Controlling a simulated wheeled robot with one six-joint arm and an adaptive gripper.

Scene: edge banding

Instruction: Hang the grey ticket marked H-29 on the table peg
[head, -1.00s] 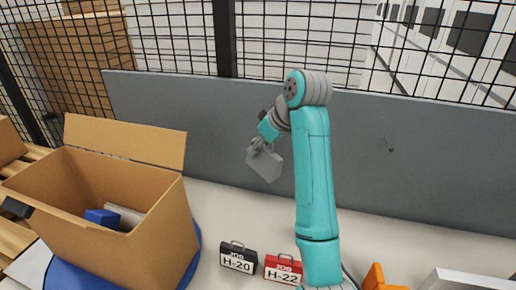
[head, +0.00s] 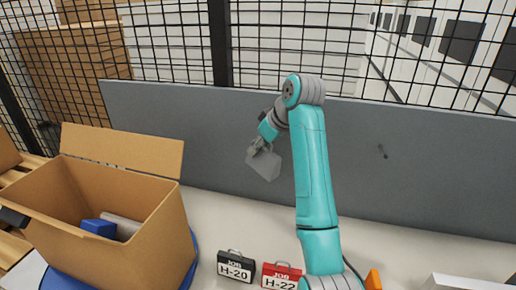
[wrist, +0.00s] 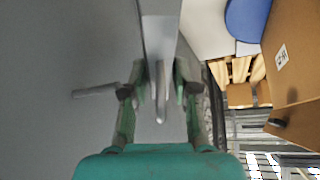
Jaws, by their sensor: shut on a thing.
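My gripper (head: 256,147) is raised over the table in the head view, in front of the grey panel. It is shut on a grey ticket (head: 264,165), which hangs tilted below the fingers; no lettering shows on it. In the wrist view my gripper (wrist: 160,90) has its fingers on both sides of the ticket's handle, and the ticket (wrist: 160,28) extends beyond them. A small dark peg-like mark (head: 382,151) shows on the panel, well right of the ticket. A grey rod (wrist: 95,91) shows left of the fingers in the wrist view; I cannot tell whether it is the same thing.
A black ticket H-20 (head: 236,267) and a red ticket H-22 (head: 281,276) stand on the table (head: 212,205). An open cardboard box (head: 150,230) with a blue item (head: 99,228) stands left. The grey panel (head: 180,130) runs behind, before a mesh fence.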

